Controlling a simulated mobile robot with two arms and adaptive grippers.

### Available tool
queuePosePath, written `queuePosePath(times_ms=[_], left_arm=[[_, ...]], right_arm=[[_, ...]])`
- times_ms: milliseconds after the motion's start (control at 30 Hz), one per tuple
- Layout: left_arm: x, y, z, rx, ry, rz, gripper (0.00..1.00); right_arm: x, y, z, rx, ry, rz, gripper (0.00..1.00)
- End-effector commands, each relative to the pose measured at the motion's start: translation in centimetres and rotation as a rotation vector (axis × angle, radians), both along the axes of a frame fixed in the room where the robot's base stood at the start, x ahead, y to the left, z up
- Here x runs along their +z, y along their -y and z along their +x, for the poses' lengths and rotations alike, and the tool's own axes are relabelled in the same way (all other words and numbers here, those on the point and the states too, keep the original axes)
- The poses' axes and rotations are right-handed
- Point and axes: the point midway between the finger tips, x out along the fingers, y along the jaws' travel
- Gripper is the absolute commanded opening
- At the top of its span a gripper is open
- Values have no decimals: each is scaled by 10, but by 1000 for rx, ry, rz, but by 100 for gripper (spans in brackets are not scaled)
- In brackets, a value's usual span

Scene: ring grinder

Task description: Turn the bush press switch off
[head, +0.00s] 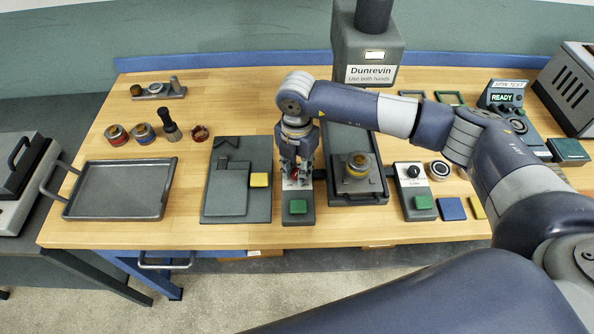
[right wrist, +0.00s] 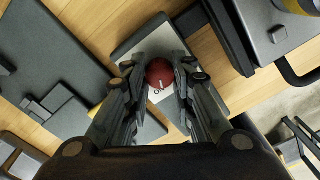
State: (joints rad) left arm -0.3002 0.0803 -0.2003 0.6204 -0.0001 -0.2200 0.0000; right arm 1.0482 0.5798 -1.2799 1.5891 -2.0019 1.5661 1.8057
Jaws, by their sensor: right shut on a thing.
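A switch box (head: 298,215) with a green button (head: 298,207) stands at the front middle of the bench. Its round red knob (right wrist: 159,73) shows in the right wrist view, on a light plate with small white and dark marks. My right gripper (head: 296,172) points down over this box, its fingers shut on the red knob, one finger on each side. The fingers hide most of the knob in the head view. The press (head: 368,50) with a "Dunrevin" label stands behind. My left gripper is not in view.
A second box (head: 413,190) with a black knob and green button stands to the right. A grey plate (head: 237,205) with a yellow block lies left of the gripper, and a brass-coloured part (head: 357,165) sits right. An empty tray (head: 117,190) lies far left.

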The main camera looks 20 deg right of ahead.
Motion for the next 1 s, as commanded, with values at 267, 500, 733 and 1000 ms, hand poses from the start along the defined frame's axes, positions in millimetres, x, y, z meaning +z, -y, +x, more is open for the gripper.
queuePosePath(times_ms=[267, 500, 733, 1000], left_arm=[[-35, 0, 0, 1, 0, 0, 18], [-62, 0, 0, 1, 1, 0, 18], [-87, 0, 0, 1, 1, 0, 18], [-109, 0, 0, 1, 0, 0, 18]], right_arm=[[-5, 0, 1, 252, 3, 1, 0], [-5, 0, 1, 481, 5, 1, 0], [-5, 0, 1, 693, 4, 1, 0], [-3, 0, 0, 899, 4, 2, 0]])
